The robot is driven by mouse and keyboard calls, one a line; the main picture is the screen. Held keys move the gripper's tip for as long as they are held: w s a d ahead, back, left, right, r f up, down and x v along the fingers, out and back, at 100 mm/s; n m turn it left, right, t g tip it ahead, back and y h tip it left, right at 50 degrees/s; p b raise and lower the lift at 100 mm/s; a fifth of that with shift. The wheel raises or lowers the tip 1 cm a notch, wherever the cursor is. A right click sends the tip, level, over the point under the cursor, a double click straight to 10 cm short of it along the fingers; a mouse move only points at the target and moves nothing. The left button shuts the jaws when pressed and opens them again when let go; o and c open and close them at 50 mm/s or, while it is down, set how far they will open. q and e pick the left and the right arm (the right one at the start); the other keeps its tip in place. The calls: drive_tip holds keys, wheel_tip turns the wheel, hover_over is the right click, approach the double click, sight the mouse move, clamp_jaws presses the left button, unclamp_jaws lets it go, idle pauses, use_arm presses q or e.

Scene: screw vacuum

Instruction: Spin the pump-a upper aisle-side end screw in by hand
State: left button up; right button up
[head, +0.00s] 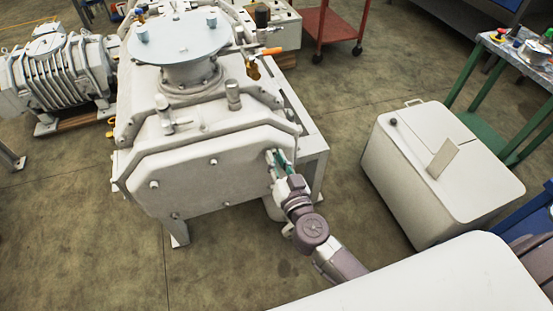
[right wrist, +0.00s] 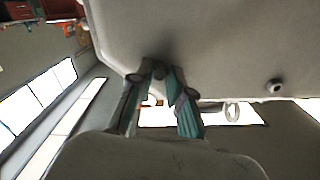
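The pump's pale grey end plate (head: 215,175) faces me in the head view, with several small round screw heads on it. One screw (head: 213,161) is near the middle of its upper edge, and another (head: 154,184) is near the left corner. My right gripper (head: 277,157) is at the plate's upper right corner. In the right wrist view its teal-padded fingertips (right wrist: 161,71) reach the plate's edge with a narrow gap between them. Whether a screw is between them is hidden in shadow. A separate screw (right wrist: 275,86) shows to their right. My left gripper is not in view.
A white box-shaped cabinet (head: 400,195) stands on the floor to the right. A green-legged table (head: 480,130) is behind it. A red cart (head: 325,22) is at the back. A ribbed motor unit (head: 60,75) stands at the left.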

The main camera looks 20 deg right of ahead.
clamp_jaws()
drive_tip(key=shift+m, duration=0.4)
drive_tip(key=m+p, duration=0.2)
drive_tip(key=m, duration=1.4)
drive_tip(key=shift+m, duration=0.4)
drive_tip(key=o, duration=0.7)
unclamp_jaws()
